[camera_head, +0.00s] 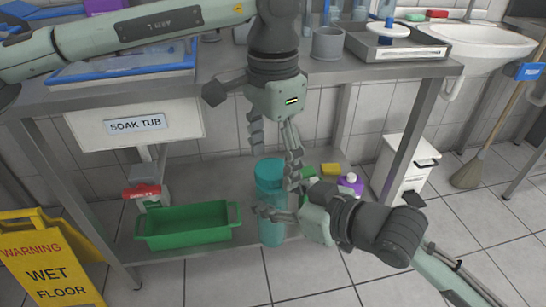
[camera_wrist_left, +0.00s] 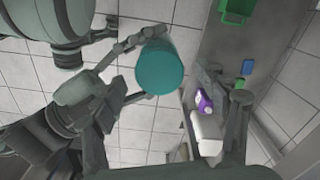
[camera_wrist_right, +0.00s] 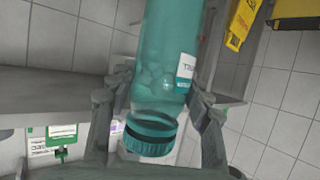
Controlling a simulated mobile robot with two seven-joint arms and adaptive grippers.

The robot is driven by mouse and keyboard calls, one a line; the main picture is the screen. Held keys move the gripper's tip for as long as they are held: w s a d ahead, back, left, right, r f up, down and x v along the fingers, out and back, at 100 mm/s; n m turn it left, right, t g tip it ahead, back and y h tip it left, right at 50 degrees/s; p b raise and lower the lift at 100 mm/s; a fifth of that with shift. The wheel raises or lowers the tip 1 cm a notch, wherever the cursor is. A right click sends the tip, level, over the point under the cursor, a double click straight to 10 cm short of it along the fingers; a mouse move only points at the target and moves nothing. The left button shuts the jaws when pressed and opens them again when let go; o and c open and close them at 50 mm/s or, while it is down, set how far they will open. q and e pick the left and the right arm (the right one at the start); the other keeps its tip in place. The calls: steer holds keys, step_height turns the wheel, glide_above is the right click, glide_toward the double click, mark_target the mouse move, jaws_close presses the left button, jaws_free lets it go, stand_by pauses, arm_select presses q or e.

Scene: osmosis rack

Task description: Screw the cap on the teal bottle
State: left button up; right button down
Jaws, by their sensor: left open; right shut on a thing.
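My right gripper (camera_head: 284,203) is shut around the bottle's body. My left gripper (camera_head: 276,160) points down from above, open, with its fingers on either side of the cap. In the left wrist view the round cap top (camera_wrist_left: 160,67) lies between those fingers.
A green crate (camera_head: 187,240) is left of the bottle on the shelf. A purple bottle (camera_head: 350,186) and yellow sponge (camera_head: 331,169) are to its right. The steel counter (camera_head: 330,72) overhangs behind. A yellow wet-floor sign (camera_head: 50,265) stands front left; the floor in front is free.

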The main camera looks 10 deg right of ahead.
arm_select(q)
steer(key=shift+r, duration=2.25)
steer(key=shift+c, duration=0.5)
